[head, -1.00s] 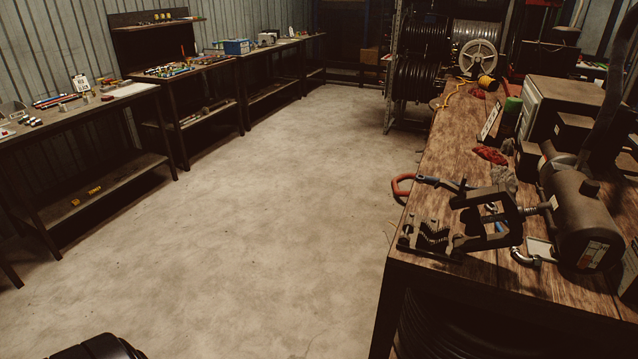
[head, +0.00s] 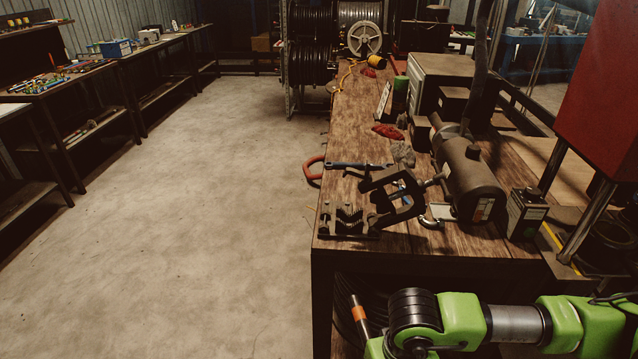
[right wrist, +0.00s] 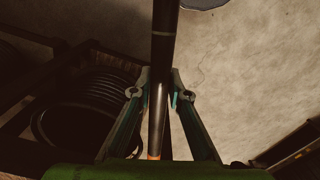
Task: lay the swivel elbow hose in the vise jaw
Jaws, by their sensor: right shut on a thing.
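My right gripper (right wrist: 155,93) is shut on a dark straight hose (right wrist: 165,40) with an orange band, which runs between its fingers in the right wrist view. In the head view the hose (head: 353,301) shows tilted beside the bench's near leg, below the top. My right arm hides its lower part. I cannot make out a swivel elbow on it. The vise on the bench has a ridged jaw block (head: 345,222) at the near left corner and a dark clamp frame (head: 395,203) beside it. I see nothing lying in the jaw. My left gripper is not in view.
The wooden bench (head: 480,240) holds a dark cylinder (head: 470,180), a red-handled tool (head: 313,168), a shiny elbow fitting (head: 430,222) and red rags (head: 387,131). Coiled hose (right wrist: 85,130) lies under the bench. The floor on the left is clear.

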